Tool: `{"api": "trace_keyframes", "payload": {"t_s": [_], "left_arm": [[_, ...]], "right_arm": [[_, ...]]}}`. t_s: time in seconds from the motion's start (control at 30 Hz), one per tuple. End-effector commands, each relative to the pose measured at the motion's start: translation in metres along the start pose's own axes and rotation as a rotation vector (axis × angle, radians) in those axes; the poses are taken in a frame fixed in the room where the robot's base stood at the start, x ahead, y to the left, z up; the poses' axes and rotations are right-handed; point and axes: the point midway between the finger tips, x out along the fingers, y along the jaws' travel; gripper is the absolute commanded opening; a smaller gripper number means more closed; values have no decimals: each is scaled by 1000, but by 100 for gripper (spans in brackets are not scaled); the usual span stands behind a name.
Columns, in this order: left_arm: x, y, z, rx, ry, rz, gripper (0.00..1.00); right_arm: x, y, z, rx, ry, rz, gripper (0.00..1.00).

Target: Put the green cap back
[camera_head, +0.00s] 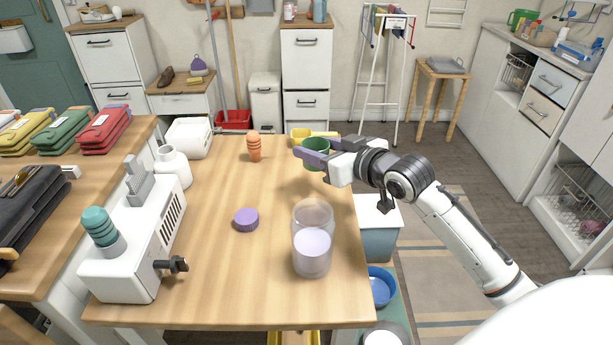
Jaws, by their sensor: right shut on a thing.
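My right gripper (313,150) comes in from the right with purple fingers. It is shut on the green cap (317,145), over the back right part of the wooden table. The fingers hide part of the cap. A clear jar (312,222) with pale lilac contents stands on the table, nearer the front and below the gripper in the picture. I see no lid on the jar. A purple cap (246,219) lies flat on the table to the left of the jar. My left gripper is not in view.
A ridged orange object (254,146) stands at the back of the table (215,270). A yellow item (300,134) lies behind the gripper. A white machine with a teal knob (100,226) and a white bottle (173,167) stand at left. The table's middle is mostly clear.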

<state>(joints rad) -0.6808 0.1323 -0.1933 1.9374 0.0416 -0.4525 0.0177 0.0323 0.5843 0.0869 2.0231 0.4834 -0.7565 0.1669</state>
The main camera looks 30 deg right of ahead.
Motion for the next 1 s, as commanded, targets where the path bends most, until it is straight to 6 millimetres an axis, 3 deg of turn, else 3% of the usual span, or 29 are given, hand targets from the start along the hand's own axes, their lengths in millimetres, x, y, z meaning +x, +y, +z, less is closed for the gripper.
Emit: {"api": "trace_keyframes", "payload": {"t_s": [0.03, 0.13, 0.37, 0.53, 0.77, 0.8, 0.9, 1.0], "left_arm": [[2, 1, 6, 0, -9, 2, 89], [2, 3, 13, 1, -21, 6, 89], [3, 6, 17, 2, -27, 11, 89], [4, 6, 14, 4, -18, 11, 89], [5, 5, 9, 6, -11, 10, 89], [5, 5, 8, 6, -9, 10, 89], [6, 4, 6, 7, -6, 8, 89], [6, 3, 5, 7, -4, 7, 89]], "right_arm": [[4, 0, 15, 4, -6, 0, 22], [9, 0, 31, 1, -5, 1, 22], [14, 0, 48, 0, -3, 0, 22], [21, 0, 72, 2, -3, 0, 22], [23, 0, 77, -1, -1, 0, 22], [23, 0, 77, -1, -1, 0, 47], [23, 0, 77, -1, -1, 0, 64], [23, 0, 77, -1, -1, 0, 64]]}}
